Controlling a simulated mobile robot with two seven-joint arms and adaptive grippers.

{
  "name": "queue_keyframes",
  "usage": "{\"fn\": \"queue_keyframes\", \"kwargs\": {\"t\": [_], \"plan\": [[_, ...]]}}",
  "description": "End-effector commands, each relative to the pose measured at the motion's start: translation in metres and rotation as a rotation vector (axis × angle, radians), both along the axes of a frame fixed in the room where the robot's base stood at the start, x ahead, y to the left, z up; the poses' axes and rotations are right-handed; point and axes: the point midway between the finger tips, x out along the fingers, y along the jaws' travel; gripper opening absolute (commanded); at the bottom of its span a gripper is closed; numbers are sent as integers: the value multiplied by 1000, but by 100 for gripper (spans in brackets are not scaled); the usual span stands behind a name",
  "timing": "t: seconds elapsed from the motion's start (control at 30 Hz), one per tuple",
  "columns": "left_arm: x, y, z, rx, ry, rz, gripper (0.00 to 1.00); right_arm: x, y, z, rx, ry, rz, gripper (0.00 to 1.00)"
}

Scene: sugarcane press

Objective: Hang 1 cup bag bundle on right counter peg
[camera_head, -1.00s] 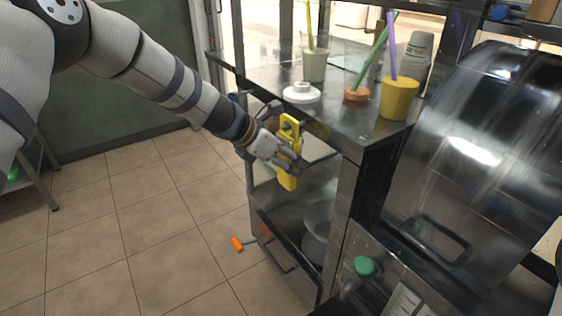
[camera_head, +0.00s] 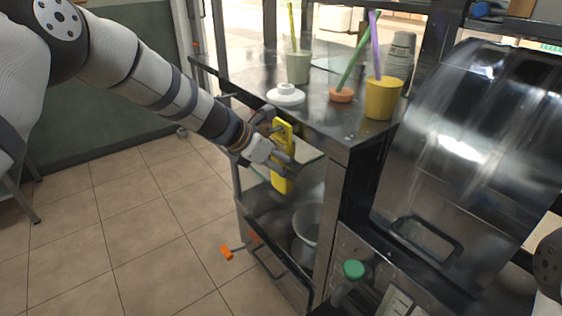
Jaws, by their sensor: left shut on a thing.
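My left gripper (camera_head: 280,160) reaches in from the left and is shut on a yellow, upright, elongated thing (camera_head: 282,184), which seems to be the cup bag bundle. It holds this just outside the counter's side, below the edge of the steel countertop (camera_head: 318,116). The fingers partly cover the yellow thing. A dark rod (camera_head: 231,96), perhaps a peg, sticks out from the counter edge above the wrist. I cannot tell whether the bundle touches any peg. My right gripper is out of view.
On the countertop stand a white lidded dish (camera_head: 285,95), a yellow cup (camera_head: 383,99), a green cup (camera_head: 298,67) and an orange dish (camera_head: 341,95). The large steel press cover (camera_head: 455,150) fills the right. An orange-tipped handle (camera_head: 227,252) juts out low.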

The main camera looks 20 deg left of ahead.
Motion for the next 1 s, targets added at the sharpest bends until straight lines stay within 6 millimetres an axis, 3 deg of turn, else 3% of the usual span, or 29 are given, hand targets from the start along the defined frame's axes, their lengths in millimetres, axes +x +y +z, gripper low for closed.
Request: {"fn": "queue_keyframes", "kwargs": {"t": [0.03,0.13,0.47,0.8,1.0], "plan": [[0,0,0,-1,-1,0,53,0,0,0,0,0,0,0],[0,0,0,-1,-1,0,74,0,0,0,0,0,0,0],[-1,1,2,0,0,0,74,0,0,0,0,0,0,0],[-45,36,60,0,-3,1,74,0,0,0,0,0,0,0],[-63,51,83,0,-2,0,74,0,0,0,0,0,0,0]]}}
